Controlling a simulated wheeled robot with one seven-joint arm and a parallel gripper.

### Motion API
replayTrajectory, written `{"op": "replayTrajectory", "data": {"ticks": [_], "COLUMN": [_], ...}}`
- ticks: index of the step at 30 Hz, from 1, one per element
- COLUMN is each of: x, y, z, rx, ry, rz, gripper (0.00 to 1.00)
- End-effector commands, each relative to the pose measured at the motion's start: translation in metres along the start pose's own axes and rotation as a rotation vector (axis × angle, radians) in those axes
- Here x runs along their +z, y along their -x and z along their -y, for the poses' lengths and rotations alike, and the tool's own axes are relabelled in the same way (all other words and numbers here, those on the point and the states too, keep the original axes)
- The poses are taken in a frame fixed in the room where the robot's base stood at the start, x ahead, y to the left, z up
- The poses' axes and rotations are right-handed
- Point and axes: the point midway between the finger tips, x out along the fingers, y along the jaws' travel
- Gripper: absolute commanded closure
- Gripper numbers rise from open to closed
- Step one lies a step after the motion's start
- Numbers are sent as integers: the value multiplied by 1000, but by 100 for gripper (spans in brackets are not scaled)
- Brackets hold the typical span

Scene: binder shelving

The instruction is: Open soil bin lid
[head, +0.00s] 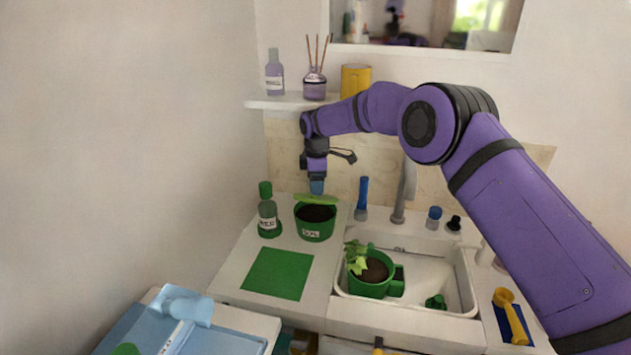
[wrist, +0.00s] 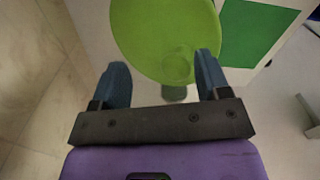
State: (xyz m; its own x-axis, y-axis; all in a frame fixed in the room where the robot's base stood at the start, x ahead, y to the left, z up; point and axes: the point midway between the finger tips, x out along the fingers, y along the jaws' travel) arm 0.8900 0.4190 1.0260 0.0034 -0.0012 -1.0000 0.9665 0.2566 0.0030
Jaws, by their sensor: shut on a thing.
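The soil bin (head: 314,232) is a green pot with a "SOIL" label, standing on the white counter left of the sink. Dark soil shows through its open top. Its light green lid (head: 318,199) is above the bin's back rim, clear of the front of the opening. In the wrist view the lid (wrist: 160,35) is a large green disc with a round knob (wrist: 178,65) near the fingers. My gripper (head: 316,186) is over the lid and shut on it. In the wrist view its blue fingers (wrist: 162,80) stand on either side of the knob; the exact contact is unclear.
A green bottle (head: 268,212) stands close left of the bin, and a green mat (head: 277,274) lies in front. A potted plant (head: 370,275) sits in the white sink (head: 430,287). A blue-topped bottle (head: 362,198) and the tap (head: 402,195) stand to the right. A shelf (head: 290,102) is above.

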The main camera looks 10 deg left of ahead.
Motion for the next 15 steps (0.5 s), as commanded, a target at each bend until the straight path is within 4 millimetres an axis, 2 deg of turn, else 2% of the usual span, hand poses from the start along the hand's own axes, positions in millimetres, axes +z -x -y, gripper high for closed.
{"op": "replayTrajectory", "data": {"ticks": [1,10,15], "x": [4,2,1], "y": [-3,0,18], "z": [-2,-1,-1], "rx": [2,2,4], "ry": [-3,-2,-1], "rz": [5,3,0], "gripper": [42,42,42]}}
